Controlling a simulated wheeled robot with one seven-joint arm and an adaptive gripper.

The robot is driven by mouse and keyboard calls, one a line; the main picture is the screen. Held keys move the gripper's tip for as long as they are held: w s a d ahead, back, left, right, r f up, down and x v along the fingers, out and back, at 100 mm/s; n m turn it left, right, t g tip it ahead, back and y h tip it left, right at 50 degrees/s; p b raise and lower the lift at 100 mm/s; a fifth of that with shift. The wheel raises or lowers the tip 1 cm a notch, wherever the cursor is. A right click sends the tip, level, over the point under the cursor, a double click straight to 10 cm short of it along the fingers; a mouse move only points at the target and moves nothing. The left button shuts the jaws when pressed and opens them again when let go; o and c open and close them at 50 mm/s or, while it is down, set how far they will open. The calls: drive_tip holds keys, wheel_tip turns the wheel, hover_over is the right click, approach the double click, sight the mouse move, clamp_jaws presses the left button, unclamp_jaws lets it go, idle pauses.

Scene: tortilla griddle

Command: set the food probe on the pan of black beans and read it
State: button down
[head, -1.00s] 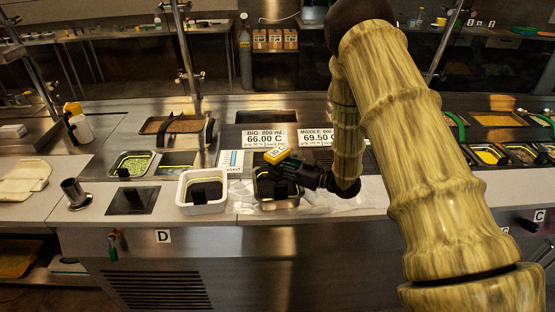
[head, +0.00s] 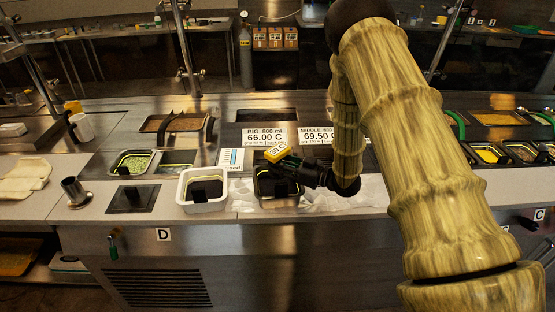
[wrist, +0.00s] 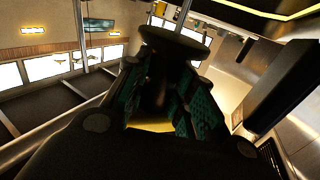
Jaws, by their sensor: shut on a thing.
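A yellow food probe (head: 279,152) with a small display is held in my gripper (head: 290,166). The display is too small to read surely. In the wrist view, my gripper's green-padded fingers (wrist: 165,100) close on a dark part with a round end, with yellow (wrist: 150,126) showing between them. Below the probe is a small dark pan (head: 277,201) at the counter's front; its contents are dark and partly hidden by the gripper. I cannot tell whether it holds the black beans or whether the probe touches it.
A white tub (head: 203,207) with a dark block inside stands left of the dark pan. Sign cards (head: 263,138) reading 66.00 C and 69.50 C stand behind. A pan of green food (head: 133,162) is farther left. Crumpled clear material (head: 345,195) lies to the right.

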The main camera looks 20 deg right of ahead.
drive_tip(key=shift+r+p, duration=3.25)
drive_tip(key=shift+r, duration=3)
